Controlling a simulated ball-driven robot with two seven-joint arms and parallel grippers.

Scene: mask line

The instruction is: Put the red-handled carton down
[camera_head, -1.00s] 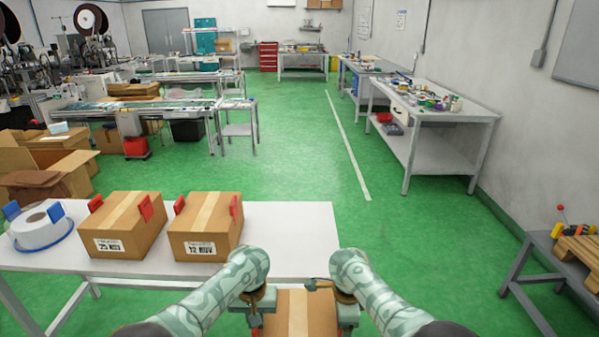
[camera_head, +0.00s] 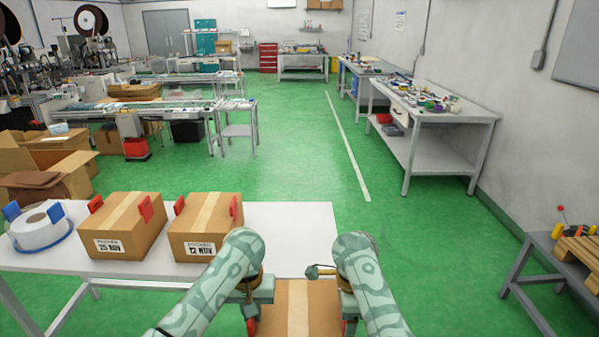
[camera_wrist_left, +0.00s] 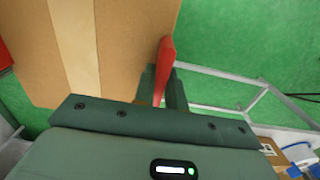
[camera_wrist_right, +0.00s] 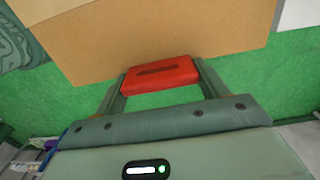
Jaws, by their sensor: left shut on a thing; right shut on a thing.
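The held carton (camera_head: 298,308) is brown with a pale tape strip and red side handles. It shows at the bottom of the head view, by the near right part of the white table. My left gripper (camera_head: 250,312) is shut on its left red handle, seen in the left wrist view (camera_wrist_left: 165,72). My right gripper (camera_head: 349,315) is shut on its right red handle, seen in the right wrist view (camera_wrist_right: 160,74). Green floor shows around the carton in both wrist views. Its underside is hidden.
Two similar cartons, marked 25 NOV (camera_head: 120,225) and 12 NOV (camera_head: 205,226), stand on the white table (camera_head: 290,225). The table's right part is bare. A grey bench (camera_head: 540,275) stands at the right.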

